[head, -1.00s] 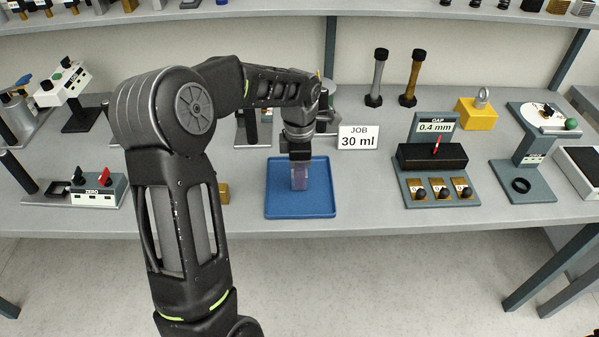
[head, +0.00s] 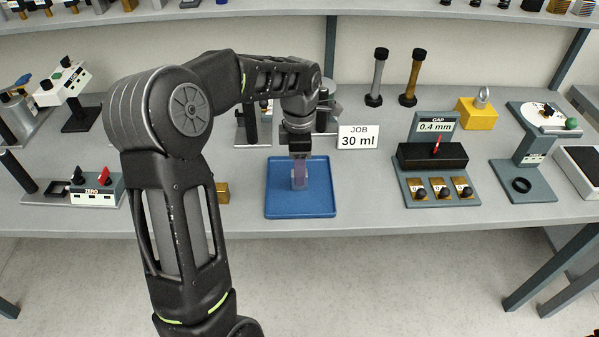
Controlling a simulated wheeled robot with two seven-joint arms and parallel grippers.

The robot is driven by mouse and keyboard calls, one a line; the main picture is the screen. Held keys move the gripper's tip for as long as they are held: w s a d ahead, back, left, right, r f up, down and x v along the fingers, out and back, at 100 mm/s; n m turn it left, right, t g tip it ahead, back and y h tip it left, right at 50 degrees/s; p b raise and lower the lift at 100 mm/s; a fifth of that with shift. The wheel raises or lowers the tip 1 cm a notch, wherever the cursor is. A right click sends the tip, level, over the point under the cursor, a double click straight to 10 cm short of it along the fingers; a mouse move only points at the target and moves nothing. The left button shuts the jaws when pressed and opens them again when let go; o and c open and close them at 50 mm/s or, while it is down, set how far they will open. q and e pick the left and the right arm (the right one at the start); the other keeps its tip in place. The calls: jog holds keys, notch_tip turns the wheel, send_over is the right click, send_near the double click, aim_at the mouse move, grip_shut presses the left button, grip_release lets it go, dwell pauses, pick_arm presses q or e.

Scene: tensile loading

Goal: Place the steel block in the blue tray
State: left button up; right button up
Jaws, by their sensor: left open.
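The blue tray (head: 318,201) lies flat near the front edge of the bench, in the middle of the head view. A small upright block (head: 299,182), greyish with a purple tint, stands inside the tray; I take it to be the steel block. My left gripper (head: 299,163) points down over the tray, open, with its fingertips around or just above the block's top. The fingers are small and dark, so I cannot tell whether they touch the block. My right gripper is not in view.
A gap gauge (head: 432,157) stands to the right. A brass block (head: 222,193) sits left of the tray, beside my arm. The bench between tray and gauge is clear.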

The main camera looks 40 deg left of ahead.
pick_arm(q)
notch_tip(320, 180, up, 10)
jog(key=shift+f, duration=0.15)
dwell(0.9)
